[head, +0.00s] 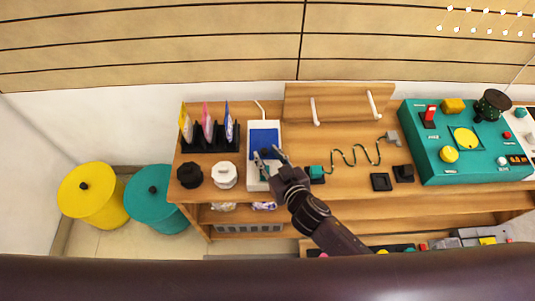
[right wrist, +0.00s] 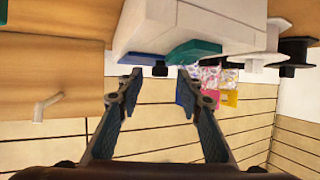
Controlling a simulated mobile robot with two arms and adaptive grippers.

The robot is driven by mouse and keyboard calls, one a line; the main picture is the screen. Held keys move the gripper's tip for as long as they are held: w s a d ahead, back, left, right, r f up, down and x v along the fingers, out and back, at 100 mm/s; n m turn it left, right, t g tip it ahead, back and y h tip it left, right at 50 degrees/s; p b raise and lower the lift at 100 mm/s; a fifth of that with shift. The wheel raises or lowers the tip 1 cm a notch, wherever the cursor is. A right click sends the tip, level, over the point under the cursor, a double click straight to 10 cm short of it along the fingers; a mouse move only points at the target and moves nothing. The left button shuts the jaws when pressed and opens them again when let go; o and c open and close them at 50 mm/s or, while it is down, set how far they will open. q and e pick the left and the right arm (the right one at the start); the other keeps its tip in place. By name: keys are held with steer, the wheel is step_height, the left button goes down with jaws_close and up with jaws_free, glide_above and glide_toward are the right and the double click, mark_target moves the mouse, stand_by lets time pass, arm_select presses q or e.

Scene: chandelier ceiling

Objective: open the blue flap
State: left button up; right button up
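The blue flap (head: 264,137) lies on top of a white box-like device (head: 256,183) on the wooden workbench and looks closed. In the right wrist view the white device (right wrist: 185,25) is at the top, with a thin blue edge (right wrist: 140,58) that may be the flap. My right gripper (head: 269,156) is open and empty, with its fingertips over the front part of the device near the flap's front edge. It also shows in the right wrist view (right wrist: 160,76), fingers apart; contact with the flap cannot be told. My left gripper is not in view.
A black rack (head: 209,138) with colored packets stands left of the device, with black (head: 189,175) and white (head: 224,175) knobbed pieces in front. A green wavy wire (head: 357,155), a wooden board with white handles (head: 338,105) and a teal control panel (head: 440,168) are to the right.

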steer(key=shift+w+a+f, duration=0.1)
steer(key=shift+w, duration=0.1)
jaws_close()
stand_by(0.4)
